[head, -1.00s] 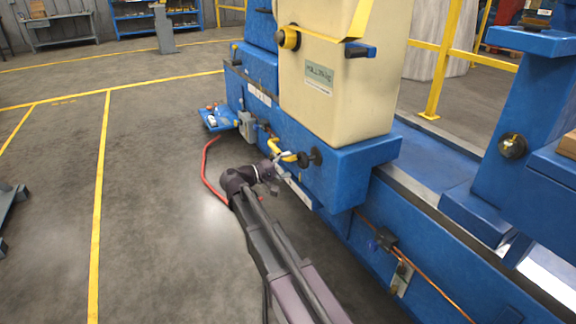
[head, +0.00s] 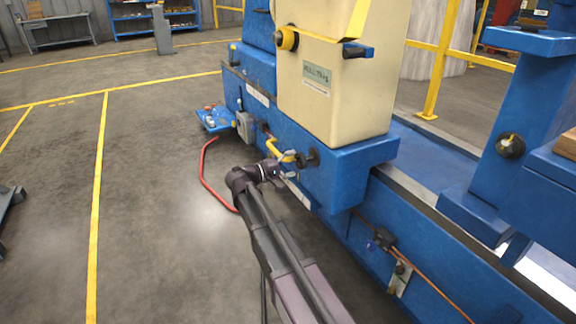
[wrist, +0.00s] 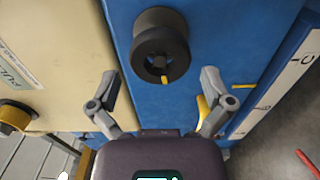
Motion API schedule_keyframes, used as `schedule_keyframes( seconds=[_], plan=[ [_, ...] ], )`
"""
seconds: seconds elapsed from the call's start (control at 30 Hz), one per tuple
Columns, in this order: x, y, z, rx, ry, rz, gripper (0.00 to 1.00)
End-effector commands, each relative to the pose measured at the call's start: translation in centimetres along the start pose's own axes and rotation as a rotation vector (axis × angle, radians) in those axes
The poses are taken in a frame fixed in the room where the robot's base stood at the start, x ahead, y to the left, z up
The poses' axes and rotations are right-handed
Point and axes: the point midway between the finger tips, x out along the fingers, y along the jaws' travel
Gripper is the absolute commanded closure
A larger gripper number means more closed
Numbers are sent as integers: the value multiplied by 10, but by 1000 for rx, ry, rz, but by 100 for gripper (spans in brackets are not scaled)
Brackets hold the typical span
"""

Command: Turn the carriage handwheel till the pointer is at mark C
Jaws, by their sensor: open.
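The black carriage handwheel (wrist: 160,48) with a small yellow mark on its rim sits on the blue carriage face, and shows in the head view (head: 313,157). My gripper (wrist: 160,74) is open, its two fingers spread on either side below the wheel in the wrist view, apart from it. In the head view my gripper (head: 286,165) is just left of the wheel. The yellow pointer (wrist: 243,86) is on the blue carriage edge, close to mark B (wrist: 263,107) on the white scale. Mark C (wrist: 307,58) is farther up the scale, clear of the pointer.
A yellow curved part (head: 274,145) is close to my gripper in the head view. A yellow-black knob (head: 287,39) is higher on the cream housing (head: 330,90). A red hose (head: 203,172) lies on the floor at left. The floor farther left is open.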

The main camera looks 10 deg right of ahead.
Motion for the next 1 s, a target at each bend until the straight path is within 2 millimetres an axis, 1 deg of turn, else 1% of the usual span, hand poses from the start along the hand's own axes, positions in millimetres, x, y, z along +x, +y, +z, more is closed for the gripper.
schedule_keyframes(
  seconds=[0.1,0.2,0.67,0.77,0.8,0.87,0.9,0.93,1.0],
  plan=[
    [8,0,0,0,-1,0,0],
    [12,0,0,0,0,0,0],
    [12,0,0,0,0,0,0],
    [12,0,0,0,0,0,27],
    [12,0,0,0,0,0,39],
    [12,0,0,0,0,0,56],
    [13,0,0,0,0,0,68],
    [13,0,0,0,0,0,72],
    [13,0,0,0,0,0,72]
  ],
)
